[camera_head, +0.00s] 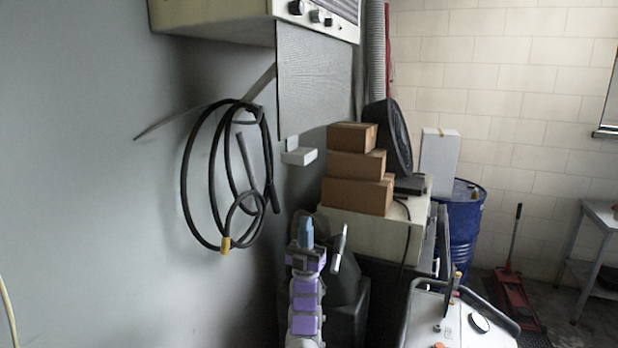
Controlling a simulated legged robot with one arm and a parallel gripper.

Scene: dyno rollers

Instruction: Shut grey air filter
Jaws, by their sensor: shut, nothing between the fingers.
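A grey textured panel (316,88) hangs straight down from the underside of a beige wall unit (225,22) with knobs. It looks like the grey air filter, hanging open. A thin grey strip (205,108) sticks out to its left. My gripper (306,230), with blue fingertips at the end of my purple and grey arm, is low in the picture, well below the panel and apart from it. Its fingers look shut and empty.
A coiled black hose (186,190) hangs on the grey wall at left. A small white shelf (299,157) juts out below the panel. Stacked cardboard boxes (355,195), a blue drum (463,230) and a red jack (510,285) stand at right.

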